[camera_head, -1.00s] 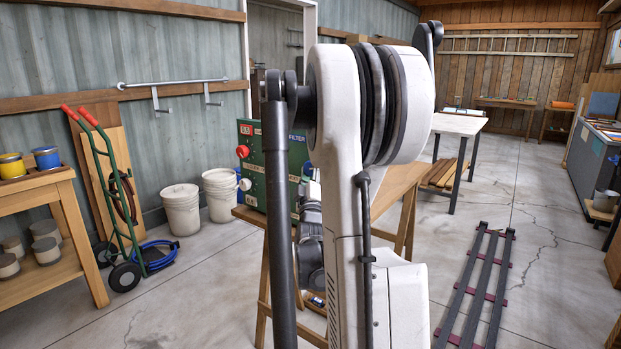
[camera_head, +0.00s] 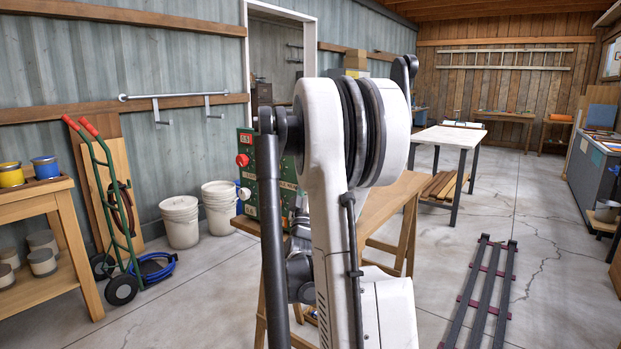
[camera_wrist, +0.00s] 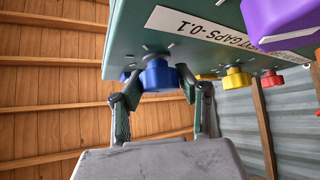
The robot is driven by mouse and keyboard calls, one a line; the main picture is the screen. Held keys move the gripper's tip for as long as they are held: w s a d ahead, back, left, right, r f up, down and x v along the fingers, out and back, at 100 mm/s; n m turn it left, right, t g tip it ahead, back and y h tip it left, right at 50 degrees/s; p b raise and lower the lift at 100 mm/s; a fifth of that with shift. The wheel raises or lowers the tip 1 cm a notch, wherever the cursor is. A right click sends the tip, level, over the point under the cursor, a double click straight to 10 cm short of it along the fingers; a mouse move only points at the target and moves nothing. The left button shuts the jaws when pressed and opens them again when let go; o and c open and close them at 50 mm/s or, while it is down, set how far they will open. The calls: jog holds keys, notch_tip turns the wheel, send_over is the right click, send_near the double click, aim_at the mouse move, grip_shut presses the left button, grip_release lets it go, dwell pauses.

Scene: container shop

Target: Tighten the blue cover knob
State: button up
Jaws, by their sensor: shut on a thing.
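In the wrist view, my gripper (camera_wrist: 160,94) has its two fingers on either side of a blue knob (camera_wrist: 157,75) on the green panel (camera_wrist: 115,42). It is shut on this knob. Whether this is the cover knob I cannot tell. Part of another blue knob (camera_wrist: 125,76) shows behind the left finger. In the head view, the green box (camera_head: 272,205) stands on a wooden trestle bench, partly hidden by my arm. My gripper is hidden there.
On the panel, a yellow knob (camera_wrist: 236,77), a red knob (camera_wrist: 271,79) and a large purple knob (camera_wrist: 282,20) sit to the right, near a white label (camera_wrist: 225,32). White buckets (camera_head: 180,222) and a hand truck (camera_head: 112,210) stand left of the bench.

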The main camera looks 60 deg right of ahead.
jog(key=o, duration=1.2)
jog(key=v, duration=1.2)
